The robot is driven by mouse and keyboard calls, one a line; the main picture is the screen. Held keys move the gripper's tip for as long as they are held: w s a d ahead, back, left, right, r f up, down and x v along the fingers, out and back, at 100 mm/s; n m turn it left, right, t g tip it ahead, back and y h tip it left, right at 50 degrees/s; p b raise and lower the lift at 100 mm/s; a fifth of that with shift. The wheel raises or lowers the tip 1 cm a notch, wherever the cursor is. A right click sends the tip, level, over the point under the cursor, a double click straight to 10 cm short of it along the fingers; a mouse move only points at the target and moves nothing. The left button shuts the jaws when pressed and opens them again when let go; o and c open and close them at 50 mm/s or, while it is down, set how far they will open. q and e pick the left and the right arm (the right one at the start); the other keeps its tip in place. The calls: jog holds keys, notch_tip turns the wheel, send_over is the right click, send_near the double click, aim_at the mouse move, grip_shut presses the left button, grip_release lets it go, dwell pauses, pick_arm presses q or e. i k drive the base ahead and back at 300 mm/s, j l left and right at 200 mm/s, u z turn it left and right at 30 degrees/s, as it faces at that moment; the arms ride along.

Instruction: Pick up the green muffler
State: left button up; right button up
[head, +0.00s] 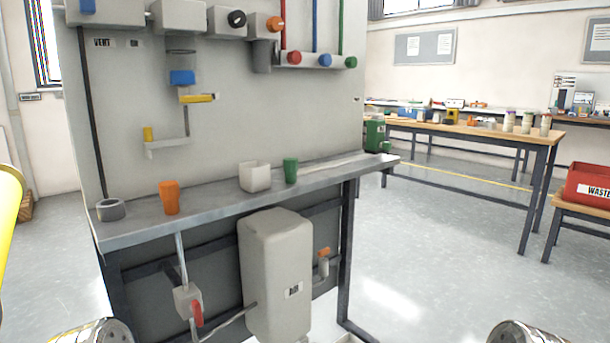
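A small green cup-shaped piece (290,170), which looks like the green muffler, stands upright on the narrow grey shelf (225,207) of the wall panel. It is just right of an open whitish box (255,177), with a small gap. An orange cup-shaped piece (169,198) and a grey ring (111,210) are further left on the shelf. Only rounded metal parts of my arms show at the bottom edge, left and right. Neither gripper is in view, and nothing of mine is near the green piece.
A grey tank (275,275) and a red-handled valve (196,312) sit below the shelf. A yellow lever (198,98) sticks out from the panel above. A larger green unit (374,136) stands behind the panel's right end. A wooden table (470,133) and red waste bin (588,185) stand right, with open floor between.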

aim_at(291, 164)
jog(key=i+l+u, duration=0.1)
jog(key=l, duration=0.2)
jog(key=i+l+u, duration=0.15)
jog(key=l, duration=0.2)
jog(key=i+l+u, duration=0.1)
jog(key=l, duration=0.25)
jog(key=i+l+u, duration=0.1)
jog(key=l, duration=0.25)
jog(key=i+l+u, duration=0.1)
jog(key=l, duration=0.25)
jog(key=i, duration=0.05)
